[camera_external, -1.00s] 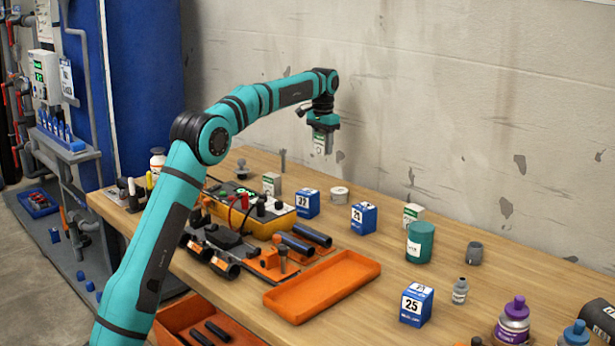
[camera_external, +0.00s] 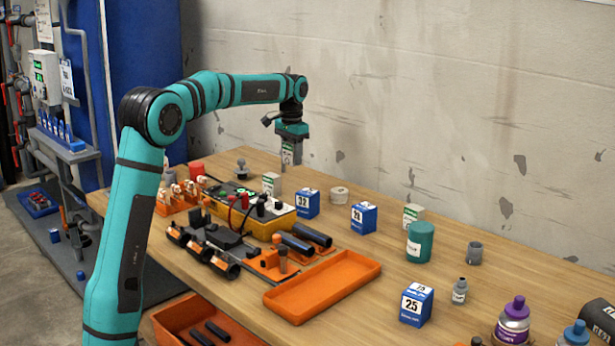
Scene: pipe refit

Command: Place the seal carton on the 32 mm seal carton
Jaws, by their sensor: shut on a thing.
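My gripper (camera_external: 291,139) is shut on a small grey-white carton (camera_external: 288,156) with a green mark on its label. It holds the carton upright in the air, clear of the table. The 32 mm seal carton (camera_external: 306,204) is a blue and white box marked 32, standing on the bench to the right of the orange-yellow instrument. My gripper and the held carton appear above it and a little to its left in the picture. The top of the 32 carton looks bare. How far apart they are in depth is hard to tell.
A similar white-green carton (camera_external: 271,184) stands just left of the 32 box, near the yellow instrument (camera_external: 262,226). Another blue box (camera_external: 363,218) and a white roll (camera_external: 339,195) stand to the right. An orange tray (camera_external: 322,287), a teal canister (camera_external: 420,242) and a 25 box (camera_external: 416,306) are nearer.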

